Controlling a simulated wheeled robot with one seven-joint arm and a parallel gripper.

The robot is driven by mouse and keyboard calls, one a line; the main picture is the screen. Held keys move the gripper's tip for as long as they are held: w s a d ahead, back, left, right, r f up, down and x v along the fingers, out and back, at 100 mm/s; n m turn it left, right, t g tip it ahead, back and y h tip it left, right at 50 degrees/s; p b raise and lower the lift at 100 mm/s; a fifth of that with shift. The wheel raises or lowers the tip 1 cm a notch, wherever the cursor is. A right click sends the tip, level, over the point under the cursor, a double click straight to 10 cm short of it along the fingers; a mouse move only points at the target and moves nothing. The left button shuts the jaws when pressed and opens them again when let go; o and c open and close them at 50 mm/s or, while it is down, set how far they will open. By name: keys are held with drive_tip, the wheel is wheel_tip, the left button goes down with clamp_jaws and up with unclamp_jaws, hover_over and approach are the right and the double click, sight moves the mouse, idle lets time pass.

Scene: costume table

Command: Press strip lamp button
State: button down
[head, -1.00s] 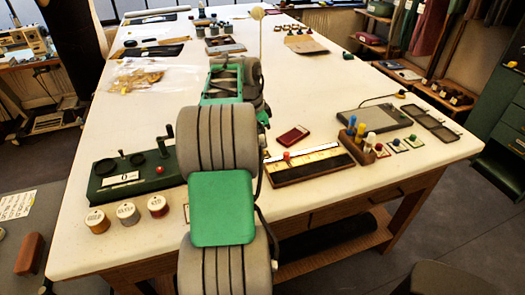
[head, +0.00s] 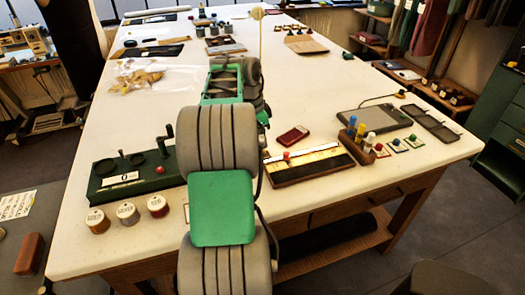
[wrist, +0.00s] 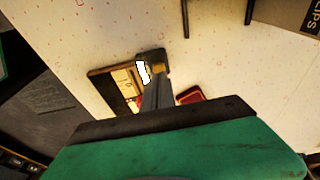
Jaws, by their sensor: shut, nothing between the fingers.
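The strip lamp (head: 315,174) is a dark, shallow box with a pale bright strip along it, lying on the table right of my arm. A round red button (head: 287,155) stands on it toward its left end. In the wrist view the lamp (wrist: 103,78) lies beyond my gripper, with red partly visible beside the fingers. My gripper (wrist: 157,84) is shut and empty, its fingers pointing toward the lamp area. Whether the tips touch anything cannot be told. In the head view my arm hides the gripper.
A dark red booklet (head: 293,135) lies just behind the lamp. A rack of coloured pegs (head: 361,140) stands close to its right, with a grey tablet (head: 375,120) behind. A green device (head: 135,175) and several thread spools (head: 128,213) are left of my arm.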

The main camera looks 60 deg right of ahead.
drive_tip(key=shift+f+b, duration=0.85)
drive_tip(key=shift+f, duration=0.1)
drive_tip(key=shift+r, duration=0.15)
wheel_tip(320, 180, up, 7)
drive_tip(key=p, duration=0.6)
drive_tip(key=shift+f, duration=0.25)
drive_tip(key=w+a+r+n+t+h, duration=0.1)
drive_tip(key=w+a+r+n, duration=0.1)
drive_tip(key=w+a+n, duration=0.7)
drive_tip(key=w+a+r+n+t, duration=0.25)
drive_tip(key=w+a, duration=0.25)
drive_tip(key=a, duration=0.8)
drive_tip(key=s+a+f+n+t+y, duration=0.1)
drive_tip(key=s+a+f+n, duration=0.1)
drive_tip(key=a+n, duration=0.6)
drive_tip(key=s+a+f+n+t+y, duration=0.1)
drive_tip(key=a+n, duration=0.7)
drive_tip(key=a, duration=1.1)
wheel_tip(320, 180, down, 2)
drive_tip(key=shift+s+f+y, duration=0.2)
drive_tip(key=shift+s+y, duration=0.1)
drive_tip(key=shift+s, duration=0.35)
